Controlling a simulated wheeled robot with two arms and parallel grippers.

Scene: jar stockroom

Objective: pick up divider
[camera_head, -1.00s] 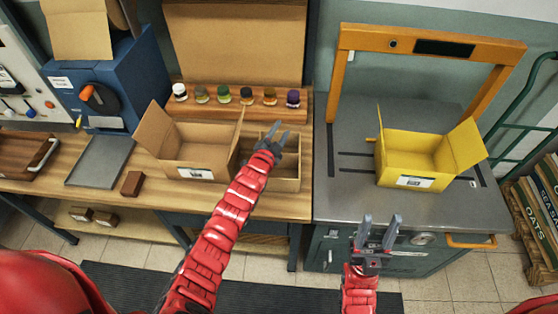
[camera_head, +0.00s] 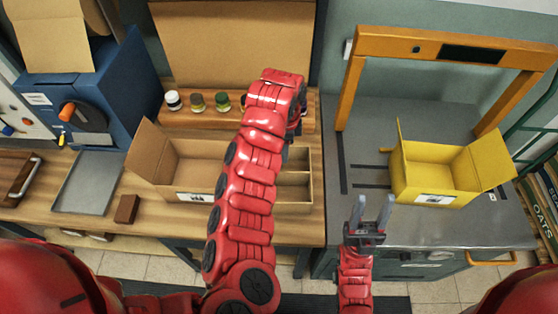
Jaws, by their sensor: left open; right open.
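The likely divider is an open wooden piece with compartments (camera_head: 294,192), lying on the wooden bench just right of the open cardboard box (camera_head: 196,197). My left arm crosses in front of it and hides its left part. My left gripper (camera_head: 287,150) points down at the divider's far end, mostly hidden behind my own arm. It is open; whether it touches the divider cannot be told. My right gripper (camera_head: 372,214) is open and empty at the front edge of the grey worktop.
A yellow box (camera_head: 425,178) with raised flaps stands on the grey worktop (camera_head: 385,125) under an orange frame (camera_head: 352,95). Small jars (camera_head: 197,102) line a shelf behind the cardboard box. A metal tray (camera_head: 88,183) and a brown block (camera_head: 127,208) lie at left.

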